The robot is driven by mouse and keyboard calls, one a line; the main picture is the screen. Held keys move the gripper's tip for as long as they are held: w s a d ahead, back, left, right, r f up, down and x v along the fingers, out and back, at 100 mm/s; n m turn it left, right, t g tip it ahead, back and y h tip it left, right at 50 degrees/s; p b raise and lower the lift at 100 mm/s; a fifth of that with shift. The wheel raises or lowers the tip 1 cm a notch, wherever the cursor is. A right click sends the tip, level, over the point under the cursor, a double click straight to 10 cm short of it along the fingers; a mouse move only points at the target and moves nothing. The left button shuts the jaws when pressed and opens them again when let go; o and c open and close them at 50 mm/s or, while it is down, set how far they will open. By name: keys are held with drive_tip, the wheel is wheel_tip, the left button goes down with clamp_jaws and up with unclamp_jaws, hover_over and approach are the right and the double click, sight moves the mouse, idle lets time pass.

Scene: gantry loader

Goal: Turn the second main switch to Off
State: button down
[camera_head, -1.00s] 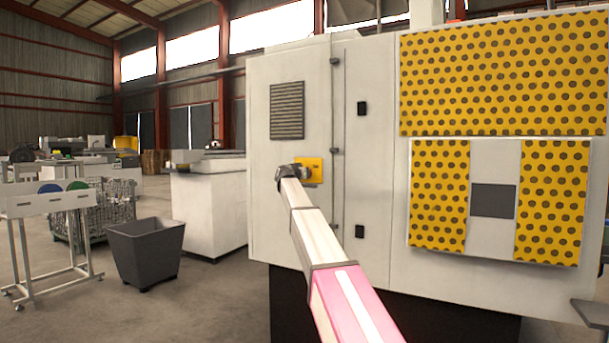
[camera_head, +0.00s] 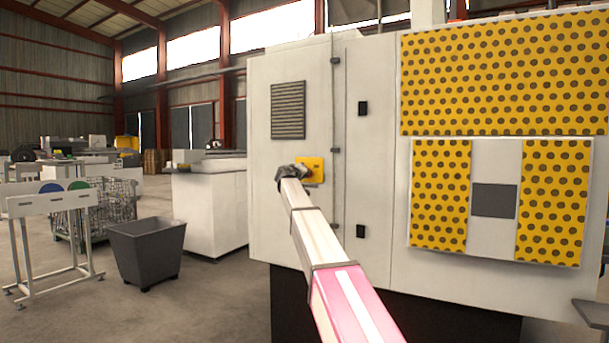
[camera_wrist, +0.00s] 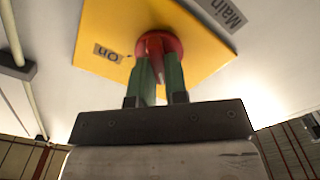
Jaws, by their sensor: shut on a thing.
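A red rotary switch (camera_wrist: 158,43) sits on a yellow plate (camera_wrist: 104,28) in the wrist view. The plate bears an "On" label (camera_wrist: 108,53), and a grey "Main" label (camera_wrist: 223,14) is beside it. My gripper (camera_wrist: 159,62) has its two green fingers shut on the red switch handle, which they partly hide. In the head view the yellow plate (camera_head: 316,171) is on the white cabinet door (camera_head: 296,215), with my wrist in front of its left part. The switch itself is hidden there. No "Off" label is visible.
A louvred vent (camera_head: 288,110) is above the plate. Dark latches (camera_head: 362,108) are to its right. A grey bin (camera_head: 147,252) and a white counter (camera_head: 208,212) stand to the left. Open floor lies in front of the bin.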

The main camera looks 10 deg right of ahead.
idle(0.4)
drive_tip(key=c, duration=1.1)
unclamp_jaws()
drive_tip(key=shift+c, duration=0.2)
drive_tip(key=v, duration=1.1)
